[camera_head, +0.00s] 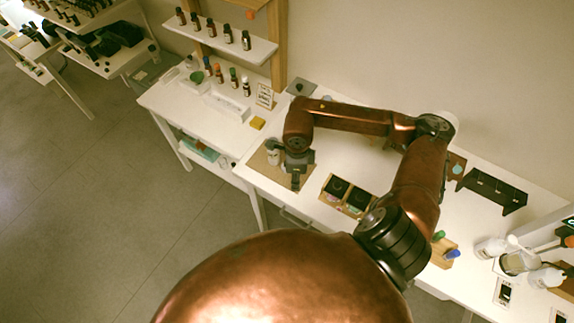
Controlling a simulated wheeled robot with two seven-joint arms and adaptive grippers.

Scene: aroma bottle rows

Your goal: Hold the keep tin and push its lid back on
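My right gripper (295,184) points down over the brown mat (262,160) near the table's front left edge. It is small and dark here, and I cannot tell whether its fingers are open or shut. A small whitish container (273,153) is beside it on the mat, partly hidden by my arm. I cannot tell whether this is the keep tin, or make out a separate lid. A wooden tray (347,210) with two compartments holding dark round items stands to the right of the gripper. My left gripper is not in view.
A wall shelf (235,42) and the side table (190,108) hold several bottles. A yellow block (258,123) lies on that table. A dark rack (492,190) stands at the back right. White jars (490,248) stand at the right. My arm hides part of the middle.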

